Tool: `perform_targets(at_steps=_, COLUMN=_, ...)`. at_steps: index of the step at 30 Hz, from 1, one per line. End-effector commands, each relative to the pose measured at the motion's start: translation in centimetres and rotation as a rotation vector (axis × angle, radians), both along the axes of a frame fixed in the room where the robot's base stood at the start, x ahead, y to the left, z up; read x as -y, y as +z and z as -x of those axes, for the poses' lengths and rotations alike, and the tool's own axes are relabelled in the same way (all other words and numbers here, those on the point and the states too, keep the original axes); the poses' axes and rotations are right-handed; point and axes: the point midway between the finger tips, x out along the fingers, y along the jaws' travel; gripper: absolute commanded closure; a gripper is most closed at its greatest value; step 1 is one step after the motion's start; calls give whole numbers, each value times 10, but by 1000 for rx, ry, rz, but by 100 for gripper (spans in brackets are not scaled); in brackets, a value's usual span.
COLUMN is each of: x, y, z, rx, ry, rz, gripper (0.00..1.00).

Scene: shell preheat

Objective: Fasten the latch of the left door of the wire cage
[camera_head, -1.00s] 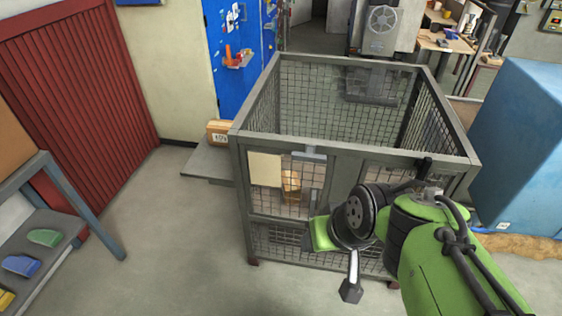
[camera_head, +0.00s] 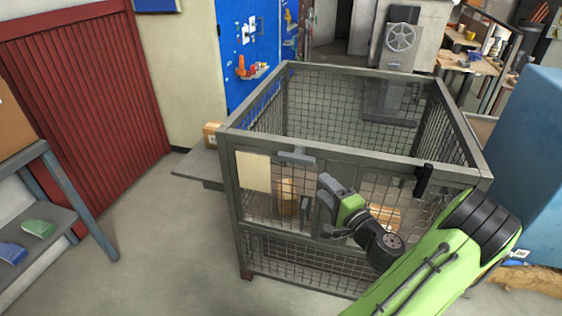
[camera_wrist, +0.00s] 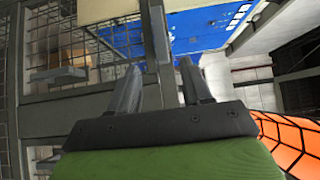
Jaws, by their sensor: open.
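The wire cage (camera_head: 350,152) stands in the middle of the head view, a grey frame with mesh walls. Its left door (camera_head: 268,204) carries a cream panel (camera_head: 254,171) and looks closed in its frame. A grey fitting (camera_head: 297,158) sits at the door's top rail; I cannot tell whether it is the latch or how it is set. My gripper (camera_head: 324,207) is open and empty in front of the cage, right of the left door. In the wrist view my gripper (camera_wrist: 157,66) has its two fingers apart, with a grey cage post (camera_wrist: 156,35) showing between them.
Cardboard boxes show through the mesh inside the cage. A grey side shelf (camera_head: 197,170) with a box (camera_head: 211,134) is at the cage's left. A blue block (camera_head: 535,150) stands at the right. A grey rack (camera_head: 75,185) is at the left, with clear floor between.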

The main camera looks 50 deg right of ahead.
Motion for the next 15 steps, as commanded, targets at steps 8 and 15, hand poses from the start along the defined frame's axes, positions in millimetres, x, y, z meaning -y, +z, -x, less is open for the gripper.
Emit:
perform_targets(at_steps=8, x=22, y=2, z=-64, rx=-1, ry=12, rz=6, gripper=51)
perform_targets(at_steps=15, x=43, y=2, z=-117, rx=0, ry=10, rz=5, gripper=51)
